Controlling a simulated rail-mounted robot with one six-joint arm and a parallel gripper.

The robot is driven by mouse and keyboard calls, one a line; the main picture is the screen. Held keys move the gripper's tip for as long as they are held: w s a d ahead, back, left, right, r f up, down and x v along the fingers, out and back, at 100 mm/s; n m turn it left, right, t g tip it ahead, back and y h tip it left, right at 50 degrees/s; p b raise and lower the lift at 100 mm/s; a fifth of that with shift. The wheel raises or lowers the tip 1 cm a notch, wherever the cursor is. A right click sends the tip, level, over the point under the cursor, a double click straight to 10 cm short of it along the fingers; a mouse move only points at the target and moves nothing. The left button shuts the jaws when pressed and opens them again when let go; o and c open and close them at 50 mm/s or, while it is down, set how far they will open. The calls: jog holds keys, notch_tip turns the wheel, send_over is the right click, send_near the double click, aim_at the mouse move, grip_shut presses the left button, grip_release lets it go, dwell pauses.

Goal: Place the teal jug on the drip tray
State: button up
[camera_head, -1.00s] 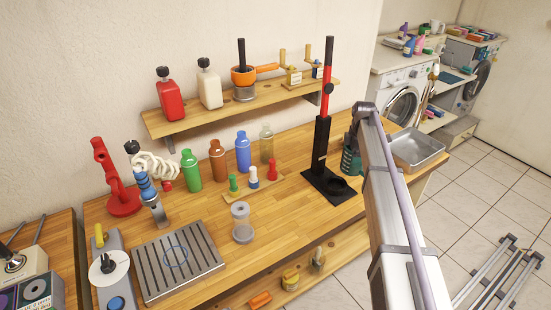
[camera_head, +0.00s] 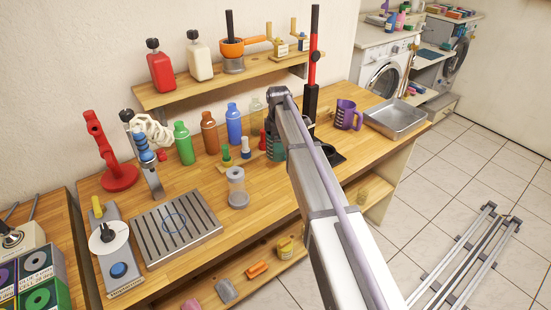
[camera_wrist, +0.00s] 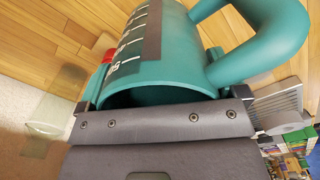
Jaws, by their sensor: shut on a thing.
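My gripper (camera_wrist: 165,100) is shut on the teal jug (camera_wrist: 175,55), which fills the upper wrist view with its open rim towards the camera. The jug has a thick teal handle at the upper right and a dark panel with white marks. In the head view the jug (camera_head: 273,146) is held near the back middle of the bench, partly hidden by my arm. The drip tray (camera_head: 153,247) is a grey slatted plate with a blue ring, lying at the front left of the bench. Nothing stands on it.
Coloured bottles, including a blue one (camera_head: 234,124), line the back. A purple mug (camera_head: 347,115) and a metal pan (camera_head: 396,118) are at the right. A grey device with a dial (camera_head: 112,243) adjoins the tray's left.

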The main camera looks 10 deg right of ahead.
notch_tip(320, 180, down, 6)
jog(key=b, duration=0.4)
jog(key=shift+r, duration=0.25)
jog(key=shift+r+p, duration=0.3)
jog(key=shift+r, duration=0.05)
jog(key=shift+c, duration=0.4)
jog(key=shift+f, duration=0.3)
jog(key=o, duration=0.8)
jog(key=shift+r, duration=0.1)
jog(key=shift+c, duration=0.2)
notch_tip(320, 180, up, 13)
jog(key=p, duration=1.2)
jog(key=shift+s, duration=0.1)
jog(key=shift+s+f, duration=0.1)
jog(key=shift+f, duration=0.15)
